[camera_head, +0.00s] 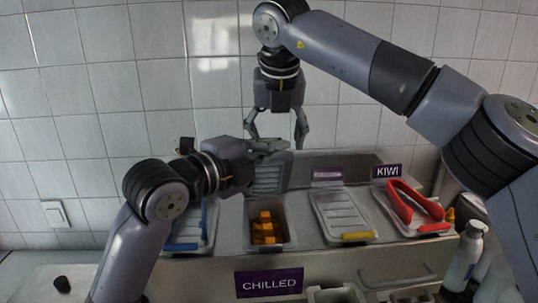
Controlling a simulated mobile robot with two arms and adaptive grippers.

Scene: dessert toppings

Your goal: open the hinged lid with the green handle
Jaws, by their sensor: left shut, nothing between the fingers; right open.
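One lid (267,176) stands raised at the back of an open container (287,238) holding orange chunks (265,226). No green handle shows; the raised lid's upper edge is partly hidden behind my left gripper. My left gripper (284,147) is shut and empty at the top of this lid; whether it touches the lid I cannot tell. My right gripper (276,142) hangs open and empty above and behind the container, its fingers pointing down.
To the left is a closed lid with a blue handle (203,222). To the right are closed lids with a yellow handle (358,236) and a red handle (434,228), with red tongs (405,204) on the latter. A pump bottle (465,258) stands at right.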

